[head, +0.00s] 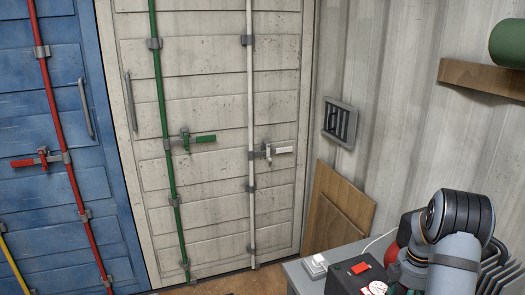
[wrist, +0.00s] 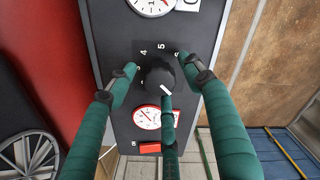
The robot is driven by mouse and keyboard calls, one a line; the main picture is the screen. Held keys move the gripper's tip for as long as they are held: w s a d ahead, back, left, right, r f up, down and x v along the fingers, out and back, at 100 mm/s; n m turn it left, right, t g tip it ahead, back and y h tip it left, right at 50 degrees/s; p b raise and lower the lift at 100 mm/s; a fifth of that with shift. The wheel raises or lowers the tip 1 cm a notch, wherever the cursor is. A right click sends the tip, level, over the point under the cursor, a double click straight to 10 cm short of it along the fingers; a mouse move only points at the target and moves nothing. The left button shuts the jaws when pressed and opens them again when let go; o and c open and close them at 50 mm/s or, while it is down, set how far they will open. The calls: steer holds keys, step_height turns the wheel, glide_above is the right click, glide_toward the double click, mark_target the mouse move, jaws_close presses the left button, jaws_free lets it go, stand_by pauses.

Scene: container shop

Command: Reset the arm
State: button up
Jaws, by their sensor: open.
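My gripper (wrist: 158,75) has three green fingers, spread open around a black knob (wrist: 158,76) with a white pointer mark. The left and right fingertips stand apart from the knob. The lower finger overlaps its lower edge, and I cannot tell if it touches. The knob sits on a dark panel (wrist: 112,45) with white numbers. In the head view my arm and gripper are at the lower right, over the dark box (head: 343,281); the knob is hidden there.
The panel carries a red gauge (wrist: 147,117), a white gauge (wrist: 152,4) and a red switch (wrist: 150,149). The box stands on a grey table (head: 302,277) near the wall. A wooden shelf (head: 478,78) holds a green cylinder (head: 508,42). Container doors (head: 215,90) fill the left.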

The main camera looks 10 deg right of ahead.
stand_by(0.4)
step_height(320, 180, up, 12)
steer(key=shift+m, duration=0.3)
step_height(320, 180, down, 12)
steer(key=shift+f, duration=0.2)
steer(key=m+b, duration=0.1)
steer(key=m, duration=0.4)
steer(key=shift+r, duration=0.1)
steer(key=m+b, duration=0.1)
steer(key=m, duration=1.1)
steer(key=shift+b, duration=0.4)
steer(key=m, duration=0.5)
steer(key=shift+m, duration=0.4)
steer(key=shift+r, duration=0.1)
